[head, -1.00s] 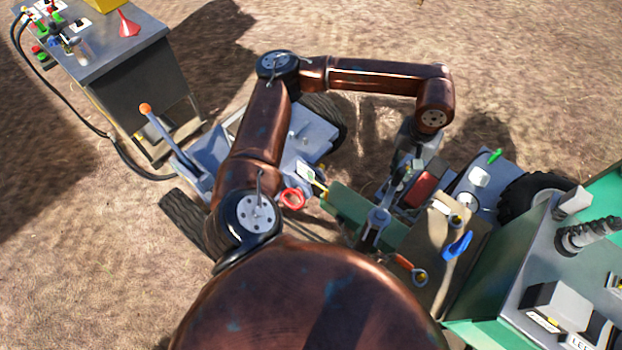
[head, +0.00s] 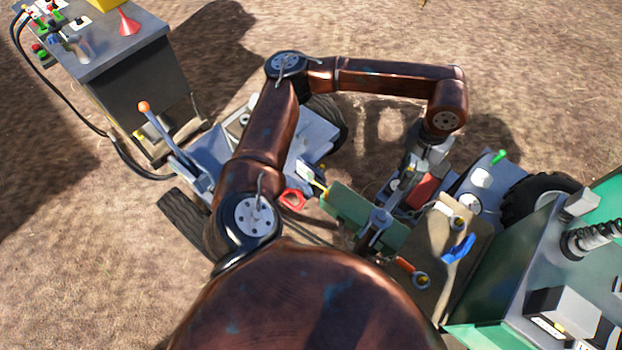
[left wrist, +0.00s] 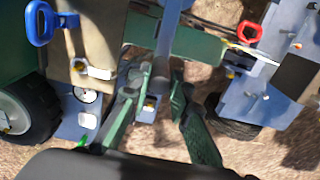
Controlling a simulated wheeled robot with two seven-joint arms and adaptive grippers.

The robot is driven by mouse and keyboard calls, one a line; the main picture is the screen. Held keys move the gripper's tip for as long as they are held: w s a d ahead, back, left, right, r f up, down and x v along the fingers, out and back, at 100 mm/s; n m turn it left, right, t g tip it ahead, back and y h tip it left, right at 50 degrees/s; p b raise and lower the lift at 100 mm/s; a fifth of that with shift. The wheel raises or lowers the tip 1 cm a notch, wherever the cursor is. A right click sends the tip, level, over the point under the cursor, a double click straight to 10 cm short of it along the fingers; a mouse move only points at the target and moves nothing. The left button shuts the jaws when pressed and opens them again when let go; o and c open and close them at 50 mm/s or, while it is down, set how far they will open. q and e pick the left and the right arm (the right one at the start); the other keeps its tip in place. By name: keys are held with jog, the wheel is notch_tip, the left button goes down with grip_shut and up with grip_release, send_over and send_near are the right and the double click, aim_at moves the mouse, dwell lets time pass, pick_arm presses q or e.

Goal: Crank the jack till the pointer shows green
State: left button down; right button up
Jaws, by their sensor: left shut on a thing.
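The jack's crank (head: 380,218) is a blue-grey arm with a round hub at the middle right of the head view. It also shows in the left wrist view as a blue-grey bar (left wrist: 168,35) running down from the top edge. My left gripper (head: 408,183) is at the far end of this crank. Its green fingers (left wrist: 155,100) are on either side of the crank's end, and it is shut on the crank handle, which they partly hide. I cannot make out a pointer or its colour for certain. My right gripper is not in view.
A green beam (head: 345,205) and a red ring handle (head: 292,199) are beside the crank. A brown plate (head: 440,245) carries a blue handle (head: 459,249). A green machine (head: 520,270) stands at right, a control cabinet (head: 110,50) at upper left. Open dirt lies beyond.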

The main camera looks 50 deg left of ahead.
pick_arm(q)
jog(key=shift+d+f, duration=0.2)
jog(key=shift+d+f+m+b, duration=0.1)
jog(key=shift+d+m+b, duration=0.2)
jog(key=shift+m+b, duration=0.2)
jog(key=shift+d+m, duration=0.3)
jog(key=shift+d, duration=0.05)
jog(key=shift+a+b, duration=0.4)
jog(key=shift+b, duration=0.3)
jog(key=shift+w+r, duration=0.1)
jog(key=shift+r, duration=0.1)
